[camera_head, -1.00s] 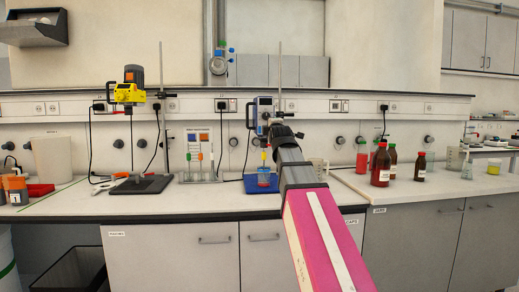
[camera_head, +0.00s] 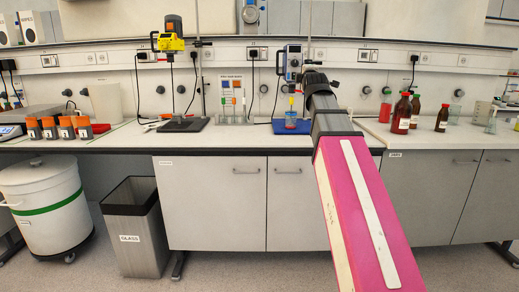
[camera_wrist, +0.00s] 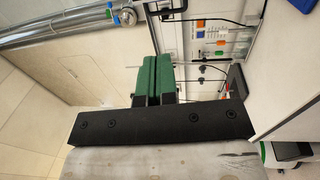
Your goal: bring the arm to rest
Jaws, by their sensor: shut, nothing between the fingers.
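My arm, with a pink and white forearm, reaches up from the lower right of the head view toward the bench. Its dark wrist end covers part of the bench's back wall and hides my gripper's fingers there. In the wrist view my gripper (camera_wrist: 158,78) shows two green-padded fingers lying side by side against each other, shut with nothing between them. The fingers point toward the wall and bench, which appear tilted in that view. They are apart from every object that I can see.
The bench (camera_head: 120,143) holds a yellow overhead stirrer (camera_head: 171,42), a blue-based stirrer (camera_head: 291,126), a sample rack (camera_head: 233,119), orange-labelled jars (camera_head: 67,128) and brown bottles (camera_head: 402,114). A white drum (camera_head: 40,195) and a glass bin (camera_head: 140,245) stand on the floor, left.

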